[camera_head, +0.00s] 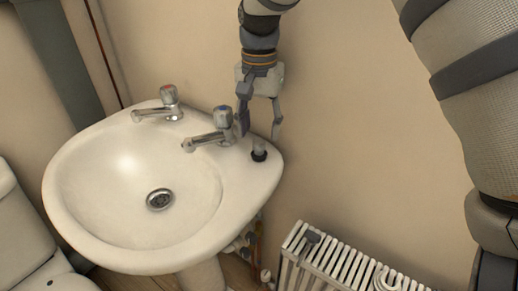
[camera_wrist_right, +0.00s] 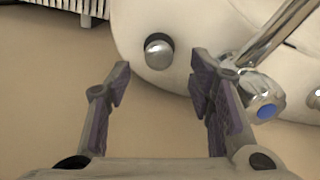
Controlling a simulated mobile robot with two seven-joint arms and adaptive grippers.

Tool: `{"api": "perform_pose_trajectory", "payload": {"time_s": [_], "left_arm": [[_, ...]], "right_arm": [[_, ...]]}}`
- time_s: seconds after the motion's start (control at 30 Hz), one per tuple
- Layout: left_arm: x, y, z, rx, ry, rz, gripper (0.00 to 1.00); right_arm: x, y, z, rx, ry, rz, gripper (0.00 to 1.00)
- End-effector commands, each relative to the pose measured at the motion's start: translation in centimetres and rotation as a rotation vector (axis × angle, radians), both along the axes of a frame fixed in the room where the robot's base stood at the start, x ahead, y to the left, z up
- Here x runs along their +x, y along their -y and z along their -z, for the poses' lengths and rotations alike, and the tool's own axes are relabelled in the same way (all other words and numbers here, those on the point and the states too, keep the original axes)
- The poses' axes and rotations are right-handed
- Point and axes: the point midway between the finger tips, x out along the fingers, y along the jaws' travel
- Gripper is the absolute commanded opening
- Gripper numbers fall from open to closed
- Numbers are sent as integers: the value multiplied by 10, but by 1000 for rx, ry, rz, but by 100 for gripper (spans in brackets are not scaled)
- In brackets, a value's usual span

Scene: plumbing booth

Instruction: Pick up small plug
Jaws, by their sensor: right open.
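The small plug (camera_head: 259,150) stands on the right rim of the white sink (camera_head: 92,230). It has a dark base and a pale metal top. In the right wrist view the plug (camera_wrist_right: 159,52) shows its round metal knob, ahead of the fingertips and roughly between their lines. My right gripper (camera_head: 259,134) is open and empty, pointing down just above the rim by the plug. In the right wrist view its two fingers (camera_wrist_right: 160,78) are spread apart. One finger is close to the nearer tap. My left gripper is not in view.
The tap with the blue mark (camera_wrist_right: 262,97) is right beside one finger. It also shows in the head view (camera_head: 210,138). Another tap (camera_head: 163,107) stands further left. The drain (camera_head: 159,199) is in the basin. A white radiator (camera_head: 335,262) is at lower right, and the wall is close behind.

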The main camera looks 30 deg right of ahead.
Motion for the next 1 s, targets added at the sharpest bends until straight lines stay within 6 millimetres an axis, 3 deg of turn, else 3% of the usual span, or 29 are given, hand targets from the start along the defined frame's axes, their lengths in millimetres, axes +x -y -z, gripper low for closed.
{"api": "perform_pose_trajectory", "payload": {"time_s": [0.23,0.47,0.7,1.0], "left_arm": [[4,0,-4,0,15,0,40],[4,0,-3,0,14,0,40],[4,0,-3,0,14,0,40],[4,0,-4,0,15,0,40]], "right_arm": [[-8,-3,41,1,-1,0,48],[-7,-3,45,0,2,0,48],[-7,-3,45,0,2,0,0],[-7,-3,44,0,2,0,0]]}}
